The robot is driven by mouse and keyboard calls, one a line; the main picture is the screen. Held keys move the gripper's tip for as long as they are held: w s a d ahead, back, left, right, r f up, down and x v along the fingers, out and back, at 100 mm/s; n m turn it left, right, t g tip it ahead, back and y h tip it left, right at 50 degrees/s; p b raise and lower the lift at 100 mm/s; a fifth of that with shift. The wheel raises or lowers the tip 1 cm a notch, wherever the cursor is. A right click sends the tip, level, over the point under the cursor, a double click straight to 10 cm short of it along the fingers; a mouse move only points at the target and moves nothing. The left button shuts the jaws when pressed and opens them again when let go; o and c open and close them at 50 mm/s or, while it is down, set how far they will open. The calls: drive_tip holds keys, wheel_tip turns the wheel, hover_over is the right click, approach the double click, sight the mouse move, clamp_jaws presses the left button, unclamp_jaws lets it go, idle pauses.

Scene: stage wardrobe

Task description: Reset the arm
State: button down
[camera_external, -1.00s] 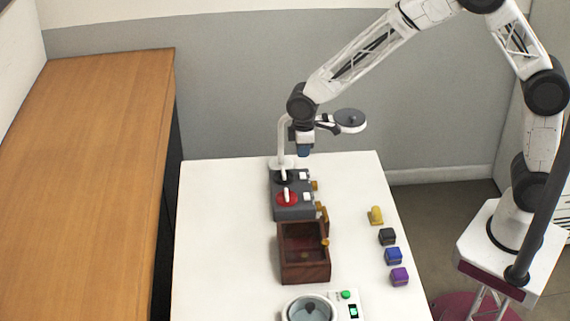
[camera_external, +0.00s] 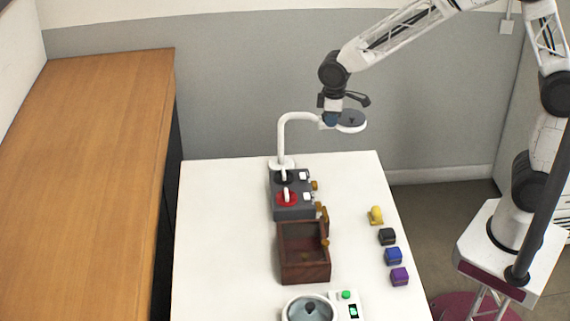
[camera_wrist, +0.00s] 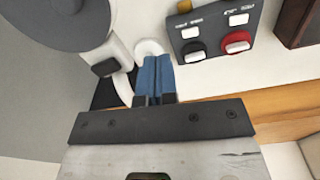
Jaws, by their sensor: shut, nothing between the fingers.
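My gripper (camera_external: 331,119) is high above the back of the white table, beside the neck and round dark head of a white curved stand (camera_external: 284,134). I cannot tell whether it touches the stand. In the wrist view its blue fingers (camera_wrist: 155,66) are together with nothing between them. The white stand's base and part of its head (camera_wrist: 68,12) show near the fingers there.
A grey switch box (camera_external: 293,212) with black and red knobs and an open wooden box (camera_external: 304,273) stand mid-table. A lidded round appliance (camera_external: 309,312) is in front. A yellow piece (camera_external: 375,215) and black (camera_external: 387,236), blue (camera_external: 393,256) and purple (camera_external: 399,277) cubes line the right. The table's left side is clear.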

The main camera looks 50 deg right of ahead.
drive_tip(key=s+d+r+m+t, duration=0.1)
drive_tip(key=s+d+r+m, duration=0.2)
drive_tip(key=s+d+r, duration=1)
drive_tip(key=s+d+m, duration=0.1)
drive_tip(key=s+d, duration=0.2)
drive_tip(key=s, duration=0.4)
drive_tip(key=s+d+r+m, duration=0.1)
drive_tip(key=s+d+m, duration=0.1)
drive_tip(key=s+d, duration=0.2)
drive_tip(key=s+d+r+m+t, duration=0.1)
drive_tip(key=s+d, duration=0.2)
drive_tip(key=s, duration=0.6)
drive_tip(key=shift+s+d+r, duration=0.15)
drive_tip(key=shift+s, duration=0.15)
